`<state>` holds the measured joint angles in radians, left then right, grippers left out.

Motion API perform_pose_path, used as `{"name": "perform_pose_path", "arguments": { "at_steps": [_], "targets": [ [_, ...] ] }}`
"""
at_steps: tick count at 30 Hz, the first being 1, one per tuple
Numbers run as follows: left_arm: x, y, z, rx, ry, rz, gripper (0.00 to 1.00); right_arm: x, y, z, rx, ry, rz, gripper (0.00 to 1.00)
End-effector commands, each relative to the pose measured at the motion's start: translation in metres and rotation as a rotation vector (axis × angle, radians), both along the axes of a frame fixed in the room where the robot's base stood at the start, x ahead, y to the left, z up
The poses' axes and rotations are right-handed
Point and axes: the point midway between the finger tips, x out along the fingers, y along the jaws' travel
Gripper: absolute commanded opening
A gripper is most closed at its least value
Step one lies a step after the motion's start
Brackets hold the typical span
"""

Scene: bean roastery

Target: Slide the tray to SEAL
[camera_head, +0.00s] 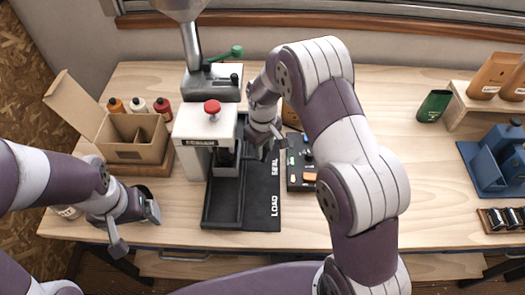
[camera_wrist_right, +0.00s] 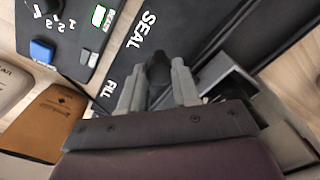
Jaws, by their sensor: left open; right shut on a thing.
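The black tray (camera_head: 210,213) is a long, low-walled shape running under the white sealer (camera_head: 205,130) with the red knob. Beside it lies a black strip (camera_head: 262,212) lettered LOAD and SEAL; the right wrist view shows SEAL and FILL on this strip (camera_wrist_right: 128,62). My right gripper (camera_head: 264,150) is right of the sealer, beyond the SEAL lettering. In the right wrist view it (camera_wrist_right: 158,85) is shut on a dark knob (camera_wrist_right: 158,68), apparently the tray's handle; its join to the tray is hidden. My left gripper (camera_head: 136,228) is open and empty at the table's left front.
An open cardboard box (camera_head: 135,135) and several small bottles (camera_head: 162,108) stand left of the sealer. A control panel (camera_head: 300,175) lies right of the strip, partly behind my right arm. A blue device (camera_head: 495,160) stands far right.

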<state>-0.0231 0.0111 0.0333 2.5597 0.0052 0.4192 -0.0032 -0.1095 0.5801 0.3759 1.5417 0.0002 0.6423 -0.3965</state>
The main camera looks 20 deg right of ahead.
Motion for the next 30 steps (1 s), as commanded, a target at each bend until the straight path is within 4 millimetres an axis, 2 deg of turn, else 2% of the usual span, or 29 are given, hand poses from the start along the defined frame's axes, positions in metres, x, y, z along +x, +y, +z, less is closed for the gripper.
{"name": "perform_pose_path", "arguments": {
  "at_steps": [8, 9, 10, 11, 18, 21, 23, 30],
  "targets": [
    [0.000, 0.000, 0.000, 0.000, 0.000, 0.000, 0.89, 0.001, 0.000, 0.001, 0.000, -0.002, 0.000, 0.00],
    [0.000, 0.000, 0.000, 0.000, 0.000, 0.000, 0.89, 0.001, 0.000, 0.001, 0.000, -0.002, 0.000, 0.44],
    [0.000, 0.000, 0.000, 0.000, 0.000, 0.000, 0.89, 0.001, 0.000, 0.001, 0.000, -0.002, 0.000, 0.54],
    [0.000, 0.000, 0.000, 0.000, 0.000, 0.000, 0.89, 0.001, 0.000, 0.001, 0.000, -0.001, 0.000, 0.57],
    [0.000, 0.000, 0.000, 0.000, 0.000, 0.000, 0.89, 0.000, 0.000, 0.000, 0.000, 0.000, 0.000, 0.57],
    [0.000, 0.000, -0.002, 0.000, 0.000, 0.000, 0.89, 0.000, 0.000, 0.006, 0.000, -0.002, 0.000, 0.57],
    [0.000, 0.000, -0.004, 0.000, 0.000, 0.000, 0.89, 0.001, 0.000, 0.016, 0.000, -0.004, 0.000, 0.57],
    [0.000, 0.000, -0.014, 0.000, 0.000, 0.000, 0.89, 0.000, 0.000, 0.080, 0.001, -0.005, -0.001, 0.57]
  ]
}}
